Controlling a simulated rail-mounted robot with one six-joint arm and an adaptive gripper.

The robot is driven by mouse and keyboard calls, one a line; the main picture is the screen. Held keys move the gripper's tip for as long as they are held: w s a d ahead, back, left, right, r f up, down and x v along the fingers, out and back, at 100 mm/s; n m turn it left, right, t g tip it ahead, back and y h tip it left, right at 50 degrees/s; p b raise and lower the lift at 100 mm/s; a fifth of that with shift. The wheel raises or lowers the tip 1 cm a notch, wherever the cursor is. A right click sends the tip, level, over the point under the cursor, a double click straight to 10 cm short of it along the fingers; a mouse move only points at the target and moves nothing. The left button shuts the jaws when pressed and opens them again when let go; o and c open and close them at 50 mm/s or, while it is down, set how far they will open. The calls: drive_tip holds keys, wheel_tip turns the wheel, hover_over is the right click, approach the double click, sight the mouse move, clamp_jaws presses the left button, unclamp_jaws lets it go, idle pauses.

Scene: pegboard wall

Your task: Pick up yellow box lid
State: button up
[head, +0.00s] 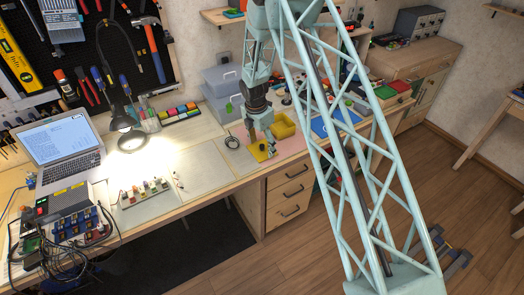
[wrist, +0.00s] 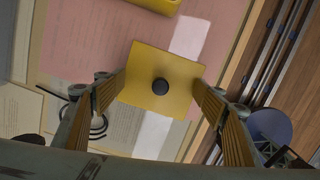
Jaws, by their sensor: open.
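The yellow box lid (wrist: 160,62) is a flat square plate with a round black knob (wrist: 161,87) at its middle. It lies on a pink mat (wrist: 85,45), and its edge shows beside my gripper in the head view (head: 255,152). My gripper (wrist: 160,92) is open, with one finger on each side of the lid in the wrist view; the knob is between them. I cannot tell whether the fingers touch the lid. A yellow open box (head: 284,125) stands just behind the lid on the bench.
A coil of cable (head: 232,142) lies left of the lid. Grey lidded bins (head: 222,88) stand behind my gripper. A blue tray (head: 333,124) is to the right. The bench's front edge is close by. A grey mat (head: 206,168) to the left is mostly clear.

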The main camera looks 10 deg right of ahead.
drive_tip(key=c, duration=1.8)
drive_tip(key=shift+s+f, duration=0.1)
drive_tip(key=shift+c, duration=1.2)
drive_tip(key=shift+c, duration=0.2)
